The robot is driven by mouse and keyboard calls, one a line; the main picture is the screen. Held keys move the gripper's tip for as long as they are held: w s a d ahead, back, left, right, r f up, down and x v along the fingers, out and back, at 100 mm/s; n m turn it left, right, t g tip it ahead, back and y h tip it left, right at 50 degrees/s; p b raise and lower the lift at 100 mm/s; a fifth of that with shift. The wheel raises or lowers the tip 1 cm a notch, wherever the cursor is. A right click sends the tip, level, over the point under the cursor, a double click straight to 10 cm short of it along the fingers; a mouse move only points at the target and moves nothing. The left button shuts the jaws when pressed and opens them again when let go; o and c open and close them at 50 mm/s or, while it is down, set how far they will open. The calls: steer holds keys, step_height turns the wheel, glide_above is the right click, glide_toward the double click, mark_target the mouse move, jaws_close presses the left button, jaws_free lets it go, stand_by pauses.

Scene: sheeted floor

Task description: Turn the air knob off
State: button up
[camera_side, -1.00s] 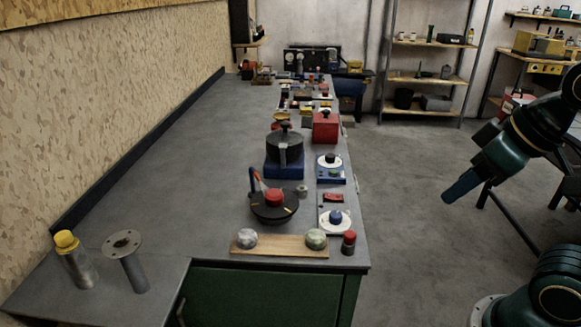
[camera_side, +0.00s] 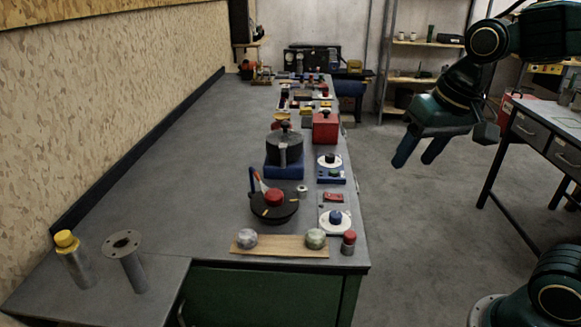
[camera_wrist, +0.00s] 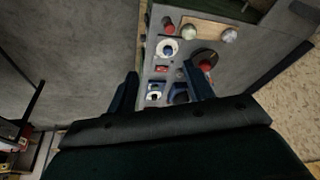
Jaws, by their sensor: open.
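My gripper (camera_side: 414,156) is open and empty, in the air to the right of the bench in the side view. Its fingers point down and it touches nothing. A blue knob on a white round plate (camera_side: 335,218) sits near the bench's right front edge; the wrist view shows it too (camera_wrist: 168,49). Behind it, a black knob on a white disc (camera_side: 330,160) sits on a blue base; in the wrist view (camera_wrist: 155,95) it lies between my fingers but farther away. No label is legible, so I cannot tell which is the air knob.
A red switch plate (camera_side: 333,198) lies between the two knobs. A black round device with a red cap (camera_side: 274,198), a black pot (camera_side: 285,149) and a red box (camera_side: 325,127) stand nearby. A wooden board (camera_side: 280,251) is at the front. Open floor separates my gripper from the bench.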

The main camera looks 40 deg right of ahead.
steer(key=w+d+f+m+g, duration=0.15)
steer(key=w+f+m, duration=0.25)
steer(key=w, duration=0.6)
steer(key=m+g, duration=0.2)
steer(key=m, duration=0.2)
glide_above(336, 214)
step_height(336, 214, down, 7)
steer(key=shift+f, duration=0.15)
steer(key=shift+f, duration=6.8)
steer(key=shift+c, duration=0.4)
steer(key=c, duration=0.9)
